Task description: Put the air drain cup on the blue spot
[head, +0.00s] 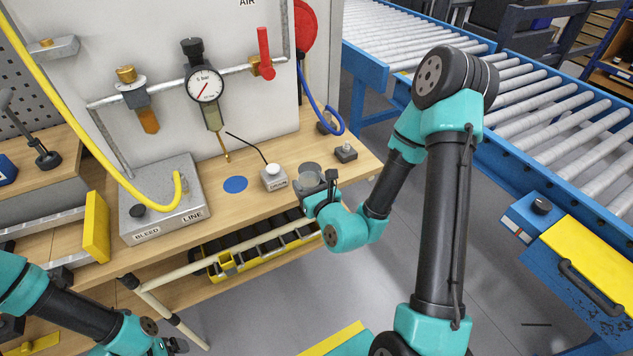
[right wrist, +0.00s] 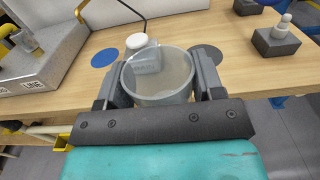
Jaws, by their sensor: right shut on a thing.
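The air drain cup (right wrist: 160,92) is a clear, greyish, open-topped cup. My right gripper (head: 318,189) is shut on it, one finger on each side in the right wrist view (right wrist: 158,90). In the head view the cup (head: 307,180) is partly hidden by the gripper, near the bench's front edge. Whether it touches the bench is hard to tell. The blue spot (head: 235,184) is a bare flat disc on the wooden bench, left of the cup; it also shows in the right wrist view (right wrist: 104,57). My left gripper (head: 174,346) is low at the bottom left, its fingers unclear.
A small box with a white button and cable (head: 273,178) stands between the blue spot and the cup. A grey disc (right wrist: 207,54) lies behind the cup. The gauge's drain pipe (head: 226,155) hangs above the blue spot. The bleed/line box (head: 165,209) stands to the left.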

